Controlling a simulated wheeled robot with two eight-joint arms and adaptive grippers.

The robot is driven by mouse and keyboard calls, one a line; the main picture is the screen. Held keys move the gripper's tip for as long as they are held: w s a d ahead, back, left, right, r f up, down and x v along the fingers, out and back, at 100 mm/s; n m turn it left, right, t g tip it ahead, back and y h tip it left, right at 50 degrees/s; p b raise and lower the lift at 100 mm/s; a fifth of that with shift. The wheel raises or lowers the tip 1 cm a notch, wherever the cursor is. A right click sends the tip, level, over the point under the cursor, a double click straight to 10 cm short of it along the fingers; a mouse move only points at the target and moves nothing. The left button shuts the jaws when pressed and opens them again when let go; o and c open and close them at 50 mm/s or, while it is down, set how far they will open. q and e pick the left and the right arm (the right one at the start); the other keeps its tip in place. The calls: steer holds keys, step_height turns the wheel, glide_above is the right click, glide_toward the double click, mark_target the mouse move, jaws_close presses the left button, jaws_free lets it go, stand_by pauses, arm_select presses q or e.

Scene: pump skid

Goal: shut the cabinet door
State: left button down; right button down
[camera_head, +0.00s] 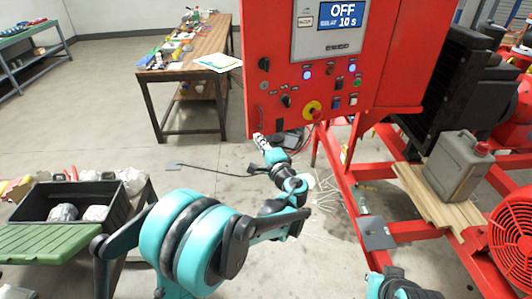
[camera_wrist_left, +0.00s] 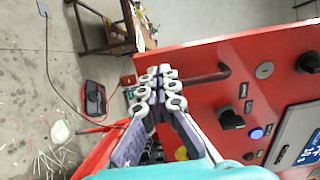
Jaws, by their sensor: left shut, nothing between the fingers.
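The red cabinet door (camera_head: 275,50) fills the upper middle of the head view. It carries a display reading OFF, knobs, lit buttons and a yellow-red stop knob. I cannot tell how far the door stands from its frame. In the left wrist view the red door (camera_wrist_left: 210,105) fills the right side, with a dark red bar handle (camera_wrist_left: 208,77) on it. My left gripper (camera_head: 259,140) is at the door's lower left edge, shut and empty. In the wrist view its fingertips (camera_wrist_left: 160,72) are close to the handle; contact is unclear. My right gripper is out of view.
A wooden workbench (camera_head: 190,55) with small items stands behind on the left. A black crate (camera_head: 60,200) and a green lid (camera_head: 45,242) are at lower left. The red skid frame (camera_head: 345,205) and a grey jerrycan (camera_head: 458,165) are on the right. A cable crosses the floor.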

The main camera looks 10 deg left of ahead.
mark_target(252, 130)
arm_select(q)
steer(key=shift+b+x, duration=0.3)
steer(key=shift+x, duration=1.3)
steer(key=shift+w+a, duration=0.1)
